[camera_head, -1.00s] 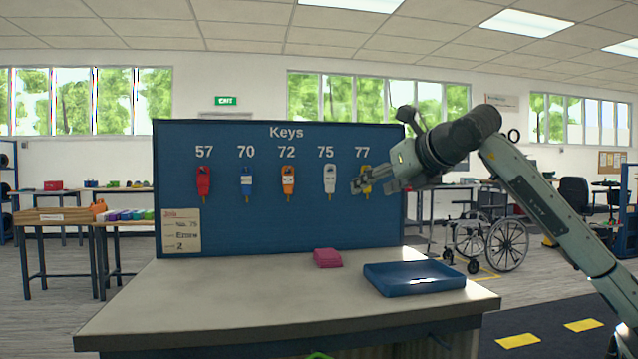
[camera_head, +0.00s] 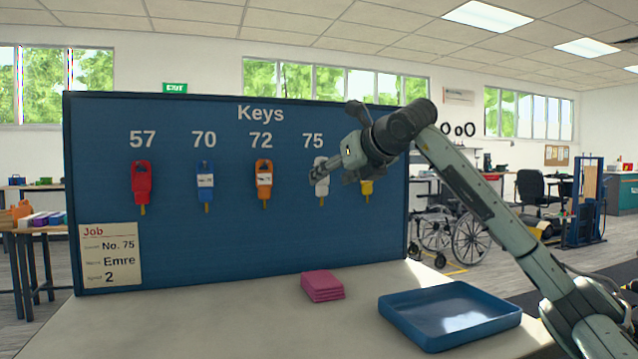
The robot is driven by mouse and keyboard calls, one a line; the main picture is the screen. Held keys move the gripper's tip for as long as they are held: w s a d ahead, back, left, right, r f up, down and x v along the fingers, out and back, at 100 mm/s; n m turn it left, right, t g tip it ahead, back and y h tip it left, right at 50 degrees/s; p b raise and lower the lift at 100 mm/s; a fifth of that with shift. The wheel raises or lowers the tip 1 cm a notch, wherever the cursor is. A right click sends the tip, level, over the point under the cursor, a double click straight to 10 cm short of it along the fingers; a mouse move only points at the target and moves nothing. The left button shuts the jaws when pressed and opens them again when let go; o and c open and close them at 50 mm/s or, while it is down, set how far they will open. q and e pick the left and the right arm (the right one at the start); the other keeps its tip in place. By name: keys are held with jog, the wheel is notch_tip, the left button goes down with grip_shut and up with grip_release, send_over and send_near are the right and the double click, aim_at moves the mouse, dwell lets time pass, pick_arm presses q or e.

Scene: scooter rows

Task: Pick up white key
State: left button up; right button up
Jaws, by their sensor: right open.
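The white key (camera_head: 321,187) hangs on the blue key board (camera_head: 200,245) under the number 75. My right gripper (camera_head: 318,175) is open and in front of the white key, covering part of it; I cannot tell whether it touches the key. The lower part of the key shows below the fingers. A yellow key (camera_head: 367,190) hangs to the right, partly hidden by my gripper. An orange key (camera_head: 264,180), a blue key (camera_head: 206,182) and a red key (camera_head: 141,184) hang to the left. My left gripper is not in view.
A job card (camera_head: 110,254) reading No. 75, Emre, 2 is on the board's lower left. A pink stack (camera_head: 322,286) and a blue tray (camera_head: 450,312) are on the bench (camera_head: 215,325) in front of the board. The bench's left part is clear. A wheelchair (camera_head: 455,235) stands behind at right.

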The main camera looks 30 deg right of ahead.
aim_at(322, 182)
jog(key=p+x, duration=0.1)
jog(key=x, duration=0.4)
jog(key=shift+w+f, duration=0.1)
jog(key=shift+w, duration=0.15)
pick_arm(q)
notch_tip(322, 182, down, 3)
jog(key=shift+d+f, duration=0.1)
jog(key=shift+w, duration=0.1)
pick_arm(e)
jog(key=shift+c, duration=0.3)
jog(key=c, duration=1)
jog(key=shift+r, duration=0.4)
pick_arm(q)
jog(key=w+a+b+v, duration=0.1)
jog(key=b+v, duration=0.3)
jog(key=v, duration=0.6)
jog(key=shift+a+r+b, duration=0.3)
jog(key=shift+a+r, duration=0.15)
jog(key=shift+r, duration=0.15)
pick_arm(e)
jog(key=s, duration=0.6)
jog(key=s+a, duration=0.1)
jog(key=s, duration=0.5)
jog(key=s+a, duration=0.1)
jog(key=s, duration=0.5)
jog(key=shift+f, duration=0.1)
jog(key=shift+c, duration=0.2)
